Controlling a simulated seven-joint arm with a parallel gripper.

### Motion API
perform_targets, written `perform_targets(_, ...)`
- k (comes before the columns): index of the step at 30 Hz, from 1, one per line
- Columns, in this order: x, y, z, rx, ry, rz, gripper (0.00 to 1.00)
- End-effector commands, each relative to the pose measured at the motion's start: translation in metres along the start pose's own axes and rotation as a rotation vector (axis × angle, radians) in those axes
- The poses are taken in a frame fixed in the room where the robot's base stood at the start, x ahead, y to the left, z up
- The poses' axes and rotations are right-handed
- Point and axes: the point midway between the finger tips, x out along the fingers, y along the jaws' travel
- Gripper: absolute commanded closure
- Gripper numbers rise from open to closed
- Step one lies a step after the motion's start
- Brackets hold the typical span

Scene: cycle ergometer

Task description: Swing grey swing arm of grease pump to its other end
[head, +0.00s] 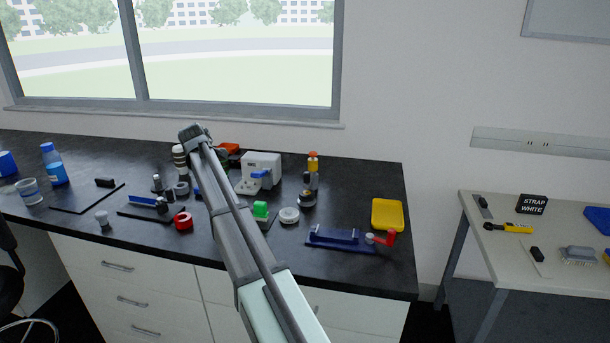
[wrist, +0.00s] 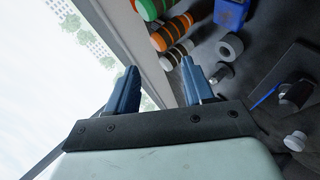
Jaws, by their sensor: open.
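My gripper (wrist: 158,80) is open and empty in the wrist view, its two blue-grey fingers spread apart in front of the window and the wall edge. In the head view my arm reaches up over the worktop, and the gripper end (head: 192,133) is above its back edge near the window sill. I cannot identify the grease pump or its grey swing arm with certainty.
A white machine with a blue lever (head: 262,168) stands behind my arm's right side. A blue fixture with a red handle (head: 340,240) and a yellow tray (head: 387,215) are at the right end.

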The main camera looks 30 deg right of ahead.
Motion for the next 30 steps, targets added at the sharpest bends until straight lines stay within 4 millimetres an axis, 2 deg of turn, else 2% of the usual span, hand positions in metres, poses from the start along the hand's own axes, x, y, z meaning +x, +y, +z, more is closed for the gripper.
perform_targets(1, 0.0, 0.012, 0.029, 0.058, -0.034, -0.029, 0.48)
perform_targets(6, -0.009, 0.034, 0.114, 0.263, -0.138, -0.147, 0.48)
perform_targets(11, -0.027, 0.051, 0.188, 0.448, -0.224, -0.255, 0.48)
perform_targets(18, -0.07, 0.068, 0.284, 0.71, -0.333, -0.413, 0.48)
perform_targets(21, -0.09, 0.073, 0.315, 0.8, -0.368, -0.47, 0.48)
perform_targets(24, -0.107, 0.077, 0.337, 0.867, -0.392, -0.517, 0.48)
perform_targets(30, -0.125, 0.079, 0.358, 0.934, -0.418, -0.567, 0.48)
